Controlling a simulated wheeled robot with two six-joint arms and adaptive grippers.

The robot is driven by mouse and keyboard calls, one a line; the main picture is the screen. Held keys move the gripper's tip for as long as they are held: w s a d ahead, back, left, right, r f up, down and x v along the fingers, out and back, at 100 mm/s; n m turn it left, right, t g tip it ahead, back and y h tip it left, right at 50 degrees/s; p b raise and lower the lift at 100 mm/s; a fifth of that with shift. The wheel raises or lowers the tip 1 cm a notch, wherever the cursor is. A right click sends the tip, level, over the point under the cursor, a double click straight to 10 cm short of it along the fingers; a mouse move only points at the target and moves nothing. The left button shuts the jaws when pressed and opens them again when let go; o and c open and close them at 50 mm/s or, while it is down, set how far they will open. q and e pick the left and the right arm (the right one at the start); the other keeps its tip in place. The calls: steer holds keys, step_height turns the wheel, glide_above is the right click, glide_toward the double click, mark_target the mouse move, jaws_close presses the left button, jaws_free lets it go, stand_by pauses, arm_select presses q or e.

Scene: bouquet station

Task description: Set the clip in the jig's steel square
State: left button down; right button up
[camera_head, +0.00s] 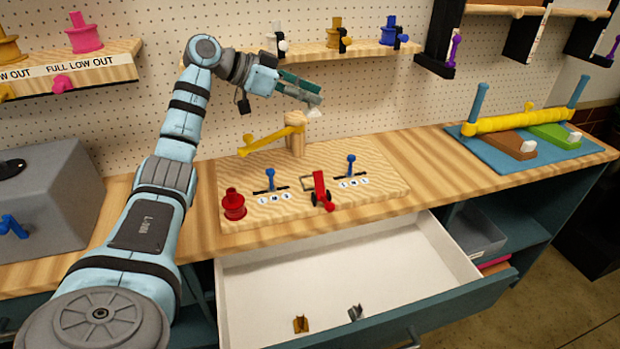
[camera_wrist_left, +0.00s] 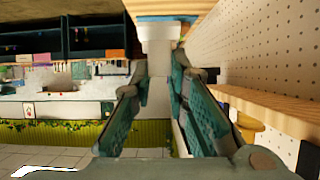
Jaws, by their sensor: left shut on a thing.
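My left gripper (camera_head: 304,92) is above the back of the jig board (camera_head: 385,186), near the peg wall. It is shut on a pale, T-shaped piece (camera_wrist_left: 160,75), seen between its fingers in the left wrist view (camera_wrist_left: 158,98); I take it for the clip. In the head view only a small white end (camera_head: 314,113) shows below the fingertips, clear of the board. The steel square (camera_head: 307,183) looks like a small dark frame beside the red lever (camera_head: 320,187) at the middle of the jig. My right gripper is out of view.
A wooden post (camera_head: 297,140) with a yellow arm (camera_head: 262,140) rises below my gripper. Blue levers (camera_head: 270,178) and a red spool (camera_head: 233,204) stand on the jig. An open drawer (camera_head: 435,240) in front holds two small clip-like pieces (camera_head: 301,324). A shelf (camera_head: 310,52) is behind.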

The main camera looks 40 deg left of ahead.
arm_select(q)
step_height(320, 180, down, 18)
steer(key=b, duration=0.5)
steer(key=shift+d, duration=0.15)
steer(key=shift+f, duration=0.2)
steer(key=shift+f, duration=0.2)
steer(key=shift+f, duration=0.35)
steer(key=c, duration=1.6)
jaws_free()
steer(key=shift+o, duration=0.2)
